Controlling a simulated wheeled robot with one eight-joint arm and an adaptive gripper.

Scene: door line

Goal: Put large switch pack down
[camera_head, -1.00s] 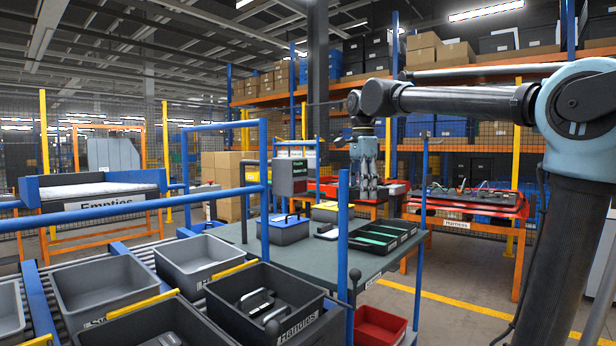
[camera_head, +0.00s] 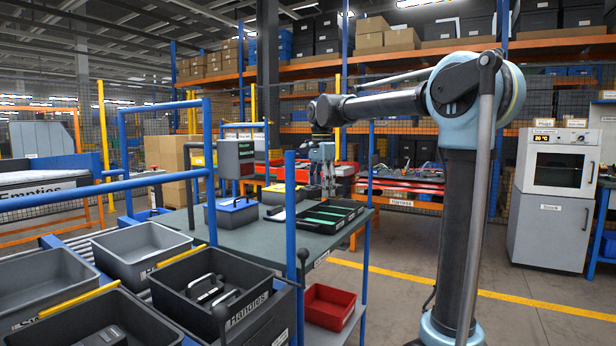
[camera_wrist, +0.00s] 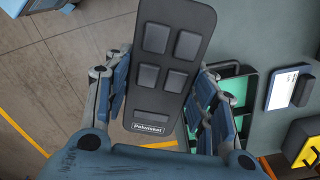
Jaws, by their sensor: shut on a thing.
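In the head view my gripper (camera_head: 322,180) points down over the far side of the table (camera_head: 240,240), close to the black tray with green strips (camera_head: 325,217). The pack cannot be made out clearly there.
Grey bins (camera_head: 140,250) and a Handles bin (camera_head: 210,290) stand in front. A red bin (camera_head: 330,305) sits below.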

